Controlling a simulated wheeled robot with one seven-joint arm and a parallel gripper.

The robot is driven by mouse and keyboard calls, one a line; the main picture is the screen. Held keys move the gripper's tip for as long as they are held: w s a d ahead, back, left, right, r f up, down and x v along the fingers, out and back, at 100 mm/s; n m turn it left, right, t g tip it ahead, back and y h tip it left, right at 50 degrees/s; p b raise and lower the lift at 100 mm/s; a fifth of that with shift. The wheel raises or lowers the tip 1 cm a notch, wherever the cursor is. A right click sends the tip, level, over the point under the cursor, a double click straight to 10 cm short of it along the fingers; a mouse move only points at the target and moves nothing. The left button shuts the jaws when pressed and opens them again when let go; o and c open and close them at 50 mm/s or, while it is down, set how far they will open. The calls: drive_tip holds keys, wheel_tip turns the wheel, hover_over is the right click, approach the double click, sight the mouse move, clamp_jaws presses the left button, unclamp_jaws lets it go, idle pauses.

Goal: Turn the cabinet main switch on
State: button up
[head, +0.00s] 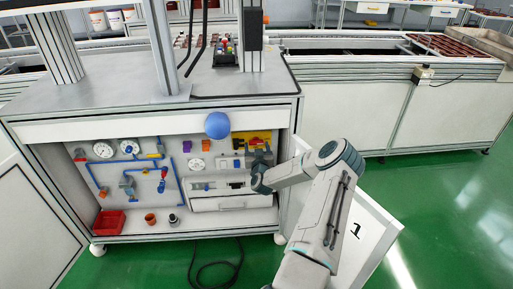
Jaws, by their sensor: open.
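The cabinet (140,210) under the workbench stands open, with a panel of fittings at its back. A yellow unit (246,137) with darker parts sits at the panel's upper right; it may hold the main switch, but the details are too small to tell, as is any on or off position. My gripper (258,158) reaches into the cabinet from the right, just below the yellow unit in the picture. It is open, and I see nothing held. The gripper and wrist hide part of the panel's right side; contact cannot be told.
Open doors flank the cabinet: left door (32,213) and right door (367,232), marked 1, behind my arm. Gauges (103,149) and blue pipes (174,187) fill the panel's left. A red bin (109,222) stands below.

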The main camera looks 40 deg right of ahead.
drive_tip(key=shift+w+d, duration=0.35)
drive_tip(key=shift+w, duration=0.2)
drive_tip(key=c, duration=0.7)
